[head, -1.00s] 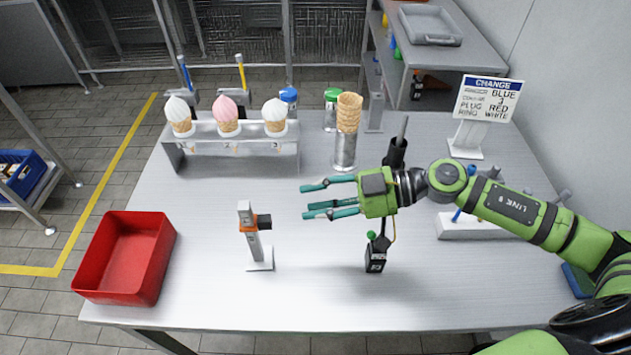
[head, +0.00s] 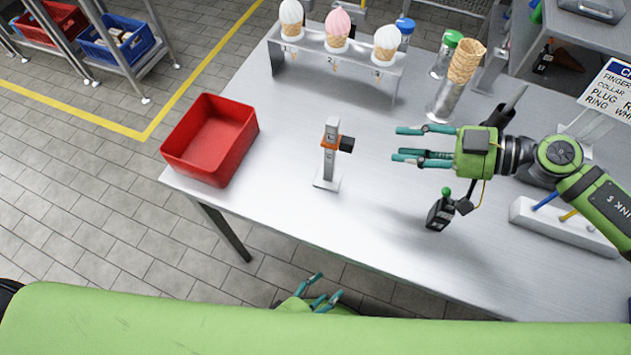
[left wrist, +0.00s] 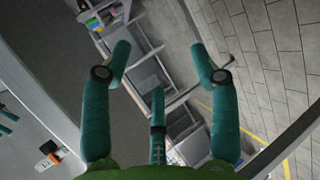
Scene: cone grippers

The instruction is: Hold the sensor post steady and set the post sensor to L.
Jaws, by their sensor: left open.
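The sensor post (head: 329,167) is a grey upright on a white foot plate, standing on the table. An orange collar (head: 330,143) and a black sensor (head: 346,144) sit partway up it, the sensor pointing right. The marks on the post are too small to read. The post also shows, small, at the left of the left wrist view (left wrist: 48,160). My left gripper (head: 320,290) is open and empty, low in front of the table's near edge, away from the post. My right gripper (head: 410,143) is open and empty, right of the post, its fingers pointing left.
A red bin (head: 212,142) stands on the table's left corner. A cone rack (head: 340,60) is at the back. A small black device (head: 440,213) with a green knob stands below my right gripper. A white peg block (head: 560,228) is at the right. The table in front of the post is clear.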

